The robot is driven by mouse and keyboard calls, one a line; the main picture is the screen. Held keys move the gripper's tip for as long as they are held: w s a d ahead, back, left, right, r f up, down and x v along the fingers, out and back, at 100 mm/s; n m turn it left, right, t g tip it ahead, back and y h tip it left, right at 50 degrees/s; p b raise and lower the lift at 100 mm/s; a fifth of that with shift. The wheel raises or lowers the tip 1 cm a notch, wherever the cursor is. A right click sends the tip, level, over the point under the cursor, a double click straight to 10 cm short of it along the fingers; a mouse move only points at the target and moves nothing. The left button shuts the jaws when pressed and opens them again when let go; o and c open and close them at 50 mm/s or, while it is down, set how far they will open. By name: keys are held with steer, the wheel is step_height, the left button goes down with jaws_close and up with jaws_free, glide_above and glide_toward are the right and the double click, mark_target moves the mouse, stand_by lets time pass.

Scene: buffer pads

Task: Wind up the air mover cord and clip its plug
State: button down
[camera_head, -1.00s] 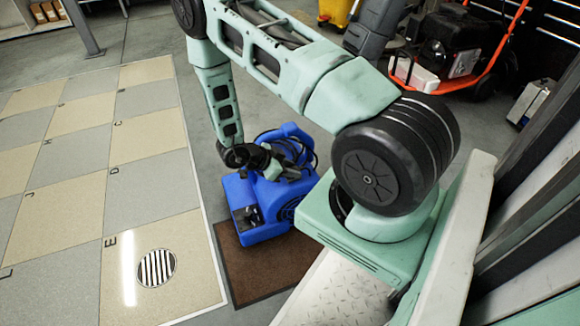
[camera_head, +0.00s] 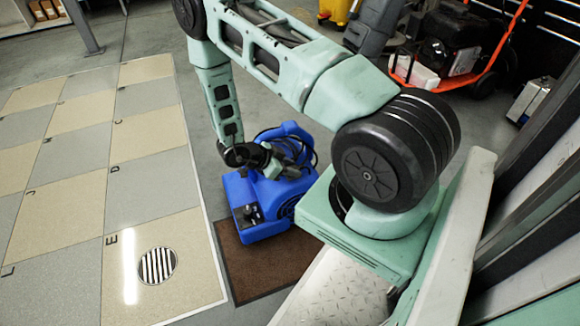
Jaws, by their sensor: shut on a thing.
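The blue air mover (camera_head: 238,187) stands at the near end of the grey floor, partly over a brown mat. A dark cord (camera_head: 268,134) is looped around its top by the blue handle (camera_head: 292,129). My gripper (camera_head: 287,171) is at the upper front of the air mover, against its body in this view. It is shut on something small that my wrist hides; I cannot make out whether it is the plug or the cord. The plug and its clip cannot be told apart here.
The brown mat (camera_head: 262,270) lies in front of the air mover. A tiled floor panel (camera_head: 150,190) with a round drain grate (camera_head: 157,266) is to the left. Behind are an orange-framed cart (camera_head: 490,72) and a metal box (camera_head: 530,100).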

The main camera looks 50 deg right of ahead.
steer(key=shift+f, duration=0.25)
steer(key=c, duration=0.9)
jaws_free()
steer(key=p+v, duration=0.6)
steer(key=v, duration=1.1)
steer(key=shift+w+a+r, duration=0.1)
steer(key=shift+a+r, duration=0.05)
steer(key=shift+a, duration=0.05)
